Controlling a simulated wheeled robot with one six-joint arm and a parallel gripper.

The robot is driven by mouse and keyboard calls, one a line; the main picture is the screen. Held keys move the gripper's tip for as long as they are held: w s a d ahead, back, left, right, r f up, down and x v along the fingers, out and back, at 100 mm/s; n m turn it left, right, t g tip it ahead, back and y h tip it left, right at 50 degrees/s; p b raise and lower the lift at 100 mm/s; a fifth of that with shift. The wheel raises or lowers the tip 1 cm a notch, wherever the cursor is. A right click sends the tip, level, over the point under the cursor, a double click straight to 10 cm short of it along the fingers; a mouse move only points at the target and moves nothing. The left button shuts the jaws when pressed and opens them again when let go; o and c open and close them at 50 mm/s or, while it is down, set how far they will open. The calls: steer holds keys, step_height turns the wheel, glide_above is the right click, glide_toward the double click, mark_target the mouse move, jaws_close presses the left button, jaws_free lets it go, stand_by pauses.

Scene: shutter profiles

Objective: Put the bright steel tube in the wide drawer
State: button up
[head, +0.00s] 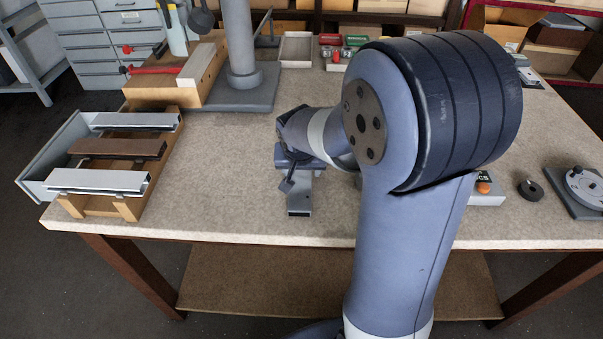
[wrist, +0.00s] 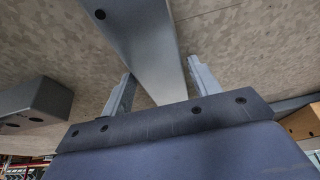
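A grey metal tube (head: 300,200) lies on the table in the head view, its near end showing below my gripper (head: 292,170). My arm hides its other parts. In the wrist view the tube (wrist: 150,40) runs between the two fingers of my gripper (wrist: 162,88). The fingers are apart, one on each side, with a gap visible at the left finger; I cannot tell whether the right finger touches. A grey, open, drawer-like box (head: 38,165) is at the left table edge, partly hidden by a wooden rack. I cannot tell whether it is the wide drawer.
The wooden rack (head: 128,208) bears two pale profiles and a brown one (head: 118,148). A grey cabinet (head: 90,50) with several shut drawers stands back left. A grey column on a base plate (head: 240,95) stands behind. The table between rack and gripper is clear.

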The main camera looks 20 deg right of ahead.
steer(key=c, duration=1)
steer(key=shift+w+r, duration=0.1)
steer(key=shift+r, duration=0.05)
steer(key=shift+c, duration=1)
